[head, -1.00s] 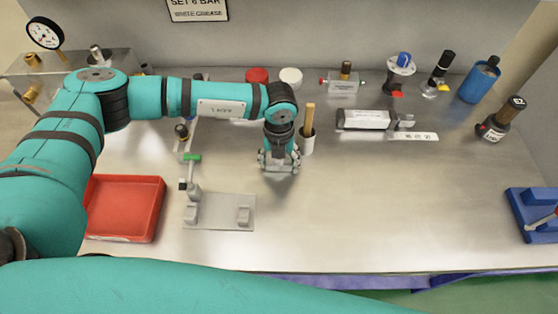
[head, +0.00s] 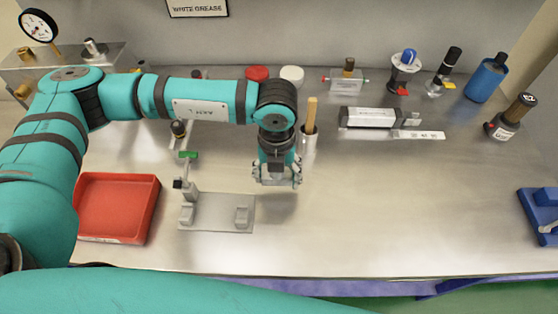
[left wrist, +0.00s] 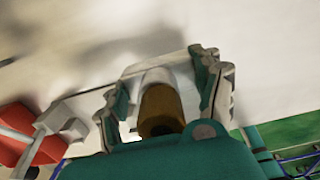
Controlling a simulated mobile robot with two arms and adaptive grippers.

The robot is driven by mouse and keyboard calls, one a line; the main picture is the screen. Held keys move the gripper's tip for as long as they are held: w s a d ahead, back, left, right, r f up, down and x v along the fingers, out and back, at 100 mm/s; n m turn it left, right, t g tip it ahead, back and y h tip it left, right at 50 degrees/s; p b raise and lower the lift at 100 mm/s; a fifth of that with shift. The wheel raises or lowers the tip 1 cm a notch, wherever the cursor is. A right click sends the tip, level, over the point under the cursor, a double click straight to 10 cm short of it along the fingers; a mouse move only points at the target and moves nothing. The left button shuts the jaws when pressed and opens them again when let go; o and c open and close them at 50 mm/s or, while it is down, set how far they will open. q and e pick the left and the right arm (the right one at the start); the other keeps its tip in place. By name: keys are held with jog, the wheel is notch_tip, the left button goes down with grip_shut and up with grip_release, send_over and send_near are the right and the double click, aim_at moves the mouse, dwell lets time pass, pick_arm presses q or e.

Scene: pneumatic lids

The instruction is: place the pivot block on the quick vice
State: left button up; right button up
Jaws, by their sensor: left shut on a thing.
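My left gripper (head: 278,181) is above the bench, to the right of the grey clamp plate, pointing down. It is shut on a light grey piece with a brass cylindrical part (left wrist: 160,108), seen between the fingers in the left wrist view; this looks like the pivot block. In the head view the piece is mostly hidden by the gripper. A blue fixture with a lever (head: 540,213), apparently the quick vice, stands at the right edge, partly cut off. It is far from the gripper. My right gripper is not in view.
A grey plate with a green-handled clamp (head: 215,225) and a red tray (head: 115,220) lie left of the gripper. A brown-handled tool in a holder (head: 310,135) stands just behind it. A silver cylinder (head: 367,118) and bottles are farther back right. The front right bench is clear.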

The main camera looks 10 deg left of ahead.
pick_arm(q)
jog(key=s, duration=0.2)
jog(key=s+d+b, duration=0.1)
jog(key=s, duration=0.2)
jog(key=s+b, duration=0.1)
jog(key=s, duration=0.2)
jog(key=shift+s+d+r, duration=0.15)
jog(key=shift+s+r, duration=0.05)
jog(key=shift+r, duration=0.1)
jog(key=shift+s+r, duration=0.15)
jog(key=shift+s, duration=0.3)
